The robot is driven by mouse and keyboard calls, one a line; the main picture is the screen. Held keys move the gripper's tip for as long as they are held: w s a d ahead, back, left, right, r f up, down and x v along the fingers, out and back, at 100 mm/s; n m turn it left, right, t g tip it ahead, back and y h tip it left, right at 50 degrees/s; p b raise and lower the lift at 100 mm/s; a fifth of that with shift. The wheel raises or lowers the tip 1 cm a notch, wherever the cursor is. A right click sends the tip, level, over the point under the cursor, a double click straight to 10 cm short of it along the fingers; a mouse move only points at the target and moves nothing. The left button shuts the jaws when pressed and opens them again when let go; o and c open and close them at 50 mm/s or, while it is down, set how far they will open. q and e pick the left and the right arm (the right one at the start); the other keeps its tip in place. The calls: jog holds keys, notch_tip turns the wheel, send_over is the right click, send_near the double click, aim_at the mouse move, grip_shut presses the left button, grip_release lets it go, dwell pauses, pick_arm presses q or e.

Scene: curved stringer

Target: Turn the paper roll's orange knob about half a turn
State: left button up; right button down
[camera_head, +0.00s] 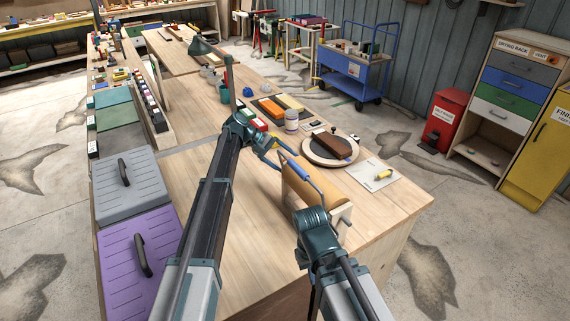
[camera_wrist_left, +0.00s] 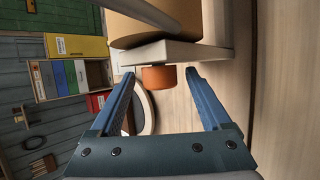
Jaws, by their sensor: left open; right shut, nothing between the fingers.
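The paper roll (camera_head: 322,184) is a tan cylinder in a pale wooden stand near the right end of the bench. It also shows at the top of the left wrist view (camera_wrist_left: 128,28). Its orange knob (camera_wrist_left: 159,78) sticks out from the pale end plate (camera_wrist_left: 170,53). My left gripper (camera_wrist_left: 160,76) is open, with blue fingers on either side of the knob and a visible gap each side. In the head view my left gripper (camera_head: 275,146) is at the roll's far end. My right gripper (camera_head: 295,168) is shut and empty over the near side of the roll.
A round board (camera_head: 313,154) with a dark block lies behind the roll, beside a white sheet (camera_head: 384,178). Grey and purple lidded boxes (camera_head: 112,238) line the left side. The bench middle is clear.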

pick_arm(q)
grip_shut()
jog(key=shift+f+b, duration=0.15)
jog(key=shift+b, duration=0.25)
jog(key=t+h+b, duration=0.1)
jog(key=h+b, duration=0.1)
jog(key=b, duration=0.2)
jog(key=f+m+t+h+b, duration=0.1)
jog(key=h+b, duration=0.1)
jog(key=b, duration=0.2)
jog(key=shift+s+a+h, duration=0.15)
jog(key=shift+a+h, duration=0.05)
jog(key=shift+h, duration=0.2)
jog(key=shift+r+m+t+h+b, duration=0.3)
jog(key=shift+m+h+b, duration=0.3)
jog(key=shift+b, duration=0.75)
grip_release()
jog(key=p+v, duration=0.2)
jog(key=v, duration=1.2)
jog(key=shift+p, duration=0.3)
